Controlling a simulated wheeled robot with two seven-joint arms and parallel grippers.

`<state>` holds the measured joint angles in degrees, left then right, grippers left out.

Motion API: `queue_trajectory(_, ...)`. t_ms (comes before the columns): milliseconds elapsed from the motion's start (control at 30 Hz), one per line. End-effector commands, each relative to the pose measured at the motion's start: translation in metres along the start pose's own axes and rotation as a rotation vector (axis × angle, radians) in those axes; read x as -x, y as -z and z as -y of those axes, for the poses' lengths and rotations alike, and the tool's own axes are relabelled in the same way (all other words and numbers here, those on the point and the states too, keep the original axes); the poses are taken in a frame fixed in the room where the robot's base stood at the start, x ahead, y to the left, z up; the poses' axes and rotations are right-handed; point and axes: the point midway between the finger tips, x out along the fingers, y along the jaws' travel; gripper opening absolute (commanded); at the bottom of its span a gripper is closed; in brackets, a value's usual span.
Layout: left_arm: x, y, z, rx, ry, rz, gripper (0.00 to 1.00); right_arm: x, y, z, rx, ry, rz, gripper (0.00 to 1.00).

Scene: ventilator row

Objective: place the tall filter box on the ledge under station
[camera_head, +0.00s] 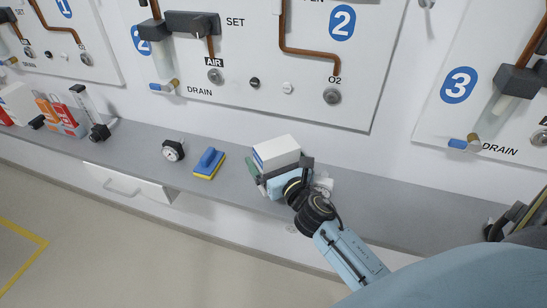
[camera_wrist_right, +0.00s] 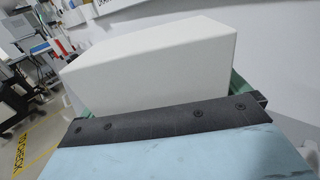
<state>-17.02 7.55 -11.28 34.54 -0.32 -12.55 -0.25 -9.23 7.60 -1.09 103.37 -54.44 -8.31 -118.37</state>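A white filter box (camera_head: 277,151) with a blue marking is at the grey ledge (camera_head: 400,205), below the panel marked 2 (camera_head: 342,22). My right gripper (camera_head: 279,170) reaches in from the lower right and is shut on the box, with its green fingers on either side. In the right wrist view the white box (camera_wrist_right: 150,70) fills the space between the fingers (camera_wrist_right: 165,95). I cannot tell whether the box's underside touches the ledge; the gripper hides it. My left gripper is not in view.
A blue and yellow sponge (camera_head: 209,164) and a round gauge (camera_head: 173,151) lie left of the box. Orange and red boxes (camera_head: 62,115) and another white box (camera_head: 17,103) stand far left. The ledge right of my gripper is mostly clear. A drawer (camera_head: 128,184) hangs below.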

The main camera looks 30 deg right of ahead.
Motion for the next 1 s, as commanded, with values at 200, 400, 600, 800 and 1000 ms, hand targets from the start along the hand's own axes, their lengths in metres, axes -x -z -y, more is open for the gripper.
queue_trajectory(200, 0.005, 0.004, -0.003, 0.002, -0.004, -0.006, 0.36, 0.0, -0.005, 0.0, 0.001, 0.0, 0.0, 1.0)
queue_trajectory(400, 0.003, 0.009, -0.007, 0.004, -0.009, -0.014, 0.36, 0.032, -0.002, 0.0, 0.001, 0.001, -0.003, 1.0)
queue_trajectory(600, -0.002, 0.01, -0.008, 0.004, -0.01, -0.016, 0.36, 0.073, -0.001, 0.0, -0.001, 0.002, -0.003, 1.0)
queue_trajectory(800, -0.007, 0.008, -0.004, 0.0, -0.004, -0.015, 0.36, 0.105, -0.001, 0.0, -0.002, 0.002, -0.002, 1.0)
queue_trajectory(1000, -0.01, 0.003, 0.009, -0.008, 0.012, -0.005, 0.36, 0.119, -0.003, 0.0, 0.001, 0.001, 0.001, 1.0)
